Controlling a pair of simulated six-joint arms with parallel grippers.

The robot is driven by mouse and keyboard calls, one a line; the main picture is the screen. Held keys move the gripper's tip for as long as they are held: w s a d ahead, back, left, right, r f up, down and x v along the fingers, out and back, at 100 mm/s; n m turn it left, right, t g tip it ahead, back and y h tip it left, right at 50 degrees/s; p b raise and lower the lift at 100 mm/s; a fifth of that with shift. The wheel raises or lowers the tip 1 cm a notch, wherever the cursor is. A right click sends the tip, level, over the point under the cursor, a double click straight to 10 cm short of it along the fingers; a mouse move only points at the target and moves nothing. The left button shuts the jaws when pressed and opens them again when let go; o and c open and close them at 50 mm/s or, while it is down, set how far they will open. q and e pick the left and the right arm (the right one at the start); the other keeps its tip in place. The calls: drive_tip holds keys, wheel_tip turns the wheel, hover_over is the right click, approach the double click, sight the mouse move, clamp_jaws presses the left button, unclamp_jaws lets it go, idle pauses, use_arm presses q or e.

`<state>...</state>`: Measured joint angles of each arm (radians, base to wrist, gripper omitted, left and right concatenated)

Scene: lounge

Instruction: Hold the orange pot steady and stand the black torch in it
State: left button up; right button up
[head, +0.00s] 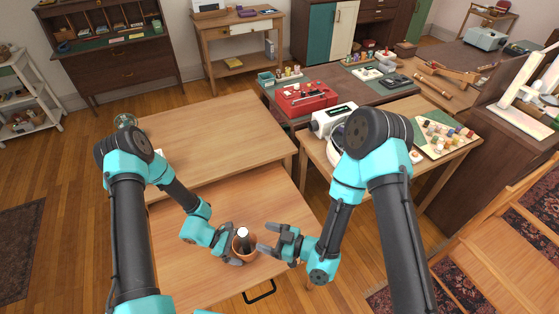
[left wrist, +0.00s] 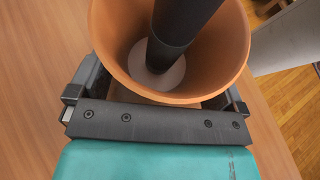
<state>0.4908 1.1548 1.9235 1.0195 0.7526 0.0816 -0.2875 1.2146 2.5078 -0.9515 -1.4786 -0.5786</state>
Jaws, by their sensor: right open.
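The orange pot (head: 241,257) stands on the front wooden table, close to its front edge. In the left wrist view the pot (left wrist: 225,55) fills the space between the jaws of my left gripper (left wrist: 160,95). This gripper also shows in the head view (head: 239,255), shut on the pot. The black torch (head: 246,243) is inside the pot, its pale end up. In the left wrist view the torch (left wrist: 177,30) reaches down to the pot's pale bottom; its top is out of frame. My right gripper (head: 267,239) is open and empty, just right of the pot, apart from the torch.
The front table (head: 185,275) is bare around the pot, with a dark drawer handle (head: 259,292) below its edge. A second bare table (head: 215,130) adjoins behind. On the right stand a red toolbox (head: 305,98), a white machine (head: 330,118) and a board of small jars (head: 445,135).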

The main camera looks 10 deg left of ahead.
use_arm(q)
drive_tip(key=shift+o, duration=0.2)
drive_tip(key=shift+a, duration=0.15)
drive_tip(key=v, duration=1.1)
drive_tip(key=shift+a+r, duration=0.25)
drive_tip(key=shift+a, duration=0.1)
drive_tip(key=shift+d, duration=0.1)
drive_tip(key=x, duration=1.2)
